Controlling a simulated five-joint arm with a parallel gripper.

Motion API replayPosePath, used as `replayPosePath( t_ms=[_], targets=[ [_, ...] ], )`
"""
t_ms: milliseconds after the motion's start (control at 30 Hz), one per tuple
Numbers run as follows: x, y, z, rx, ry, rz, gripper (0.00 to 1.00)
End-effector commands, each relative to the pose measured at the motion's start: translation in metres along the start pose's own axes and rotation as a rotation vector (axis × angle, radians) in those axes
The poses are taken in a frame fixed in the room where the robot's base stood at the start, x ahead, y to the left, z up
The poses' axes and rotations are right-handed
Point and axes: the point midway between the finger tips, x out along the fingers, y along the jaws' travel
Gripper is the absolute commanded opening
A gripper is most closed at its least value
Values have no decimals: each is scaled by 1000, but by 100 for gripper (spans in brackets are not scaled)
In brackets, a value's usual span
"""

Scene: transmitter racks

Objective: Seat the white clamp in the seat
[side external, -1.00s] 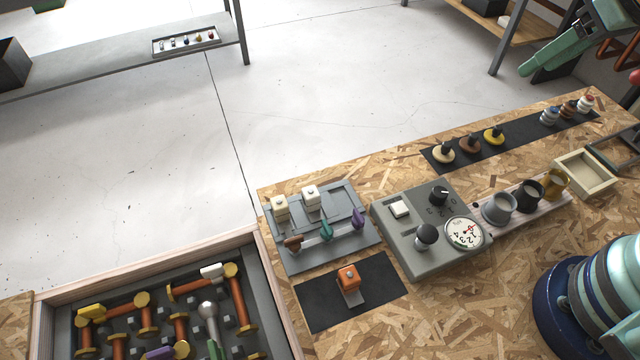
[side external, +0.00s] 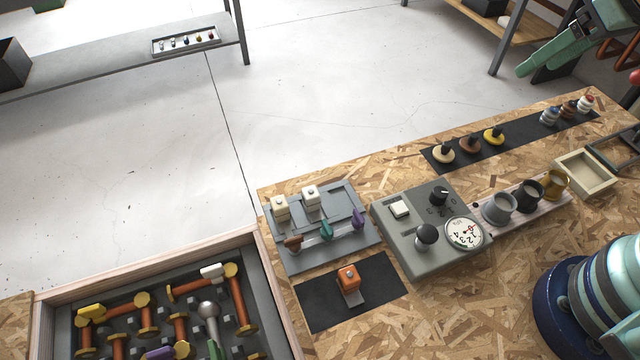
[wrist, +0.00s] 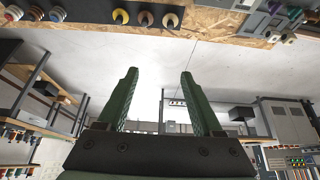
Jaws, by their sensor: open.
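A white block-shaped piece (side external: 311,197), which looks like the white clamp, stands upright at the back of a grey fixture plate (side external: 362,238) in the side external view. A cream piece (side external: 281,207) of similar shape stands to its left. An orange piece (side external: 348,280) of similar form stands on a black mat (side external: 378,275) in front. I cannot tell which part is the seat. My gripper (wrist: 158,74) is open and empty in the wrist view, its green fingers apart. It is raised away from the clamp, at the upper right of the side external view (side external: 518,72).
Brown, teal and purple handles line the plate's front. A grey control box (side external: 405,245) with dial and knobs stands to its right, then several cups (side external: 498,208). A framed box of orange rods (side external: 275,290) is at lower left. Bare board lies in front of the control box.

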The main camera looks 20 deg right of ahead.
Motion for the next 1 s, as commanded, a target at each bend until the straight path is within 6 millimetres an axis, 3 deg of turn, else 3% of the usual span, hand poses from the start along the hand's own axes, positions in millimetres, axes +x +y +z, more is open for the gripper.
replayPosePath(
  t_ms=[167,367,700,867,1000],
  targets=[
    [0,-2,-2,-1,-5,-4,68],
    [6,-30,-23,1,-68,-40,68],
    [39,-128,-62,12,-244,-87,68],
    [64,-183,-64,11,-324,-81,68],
    [88,-234,-55,7,-390,-63,68]
  ],
)
